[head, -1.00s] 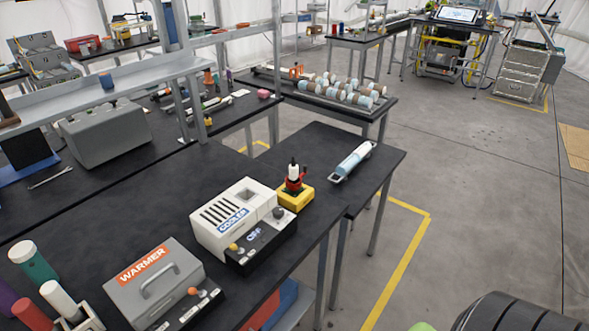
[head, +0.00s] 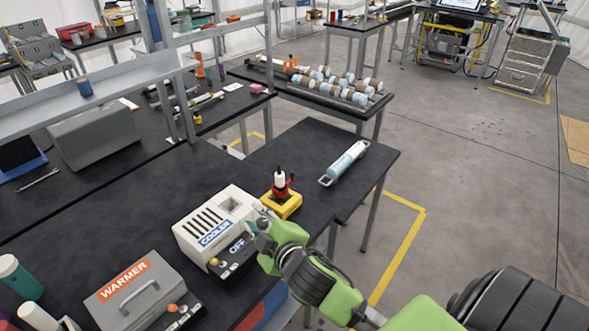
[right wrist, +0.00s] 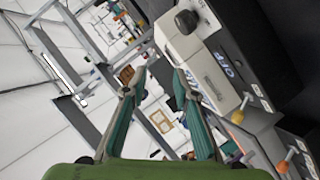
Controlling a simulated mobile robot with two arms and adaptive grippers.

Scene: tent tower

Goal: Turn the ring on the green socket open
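I cannot make out a green socket or its ring in either view. My right gripper (head: 264,220) is beside the right end of the white cooler (head: 205,222), near its dark panel marked OFF. In the right wrist view its two teal fingers (right wrist: 160,78) stand apart with nothing between them. The cooler (right wrist: 205,68) is just right of the fingers there. A yellow block (head: 288,205) with a red and white upright piece (head: 280,182) stands behind the gripper in the head view. My left gripper is not in view.
A grey warmer (head: 138,291) sits on the front bench. A pale blue cylinder (head: 346,163) in a holder lies on the side table (head: 368,187). A rack of several capped cylinders (head: 340,86) stands beyond. The floor at right (head: 480,190) is mostly clear.

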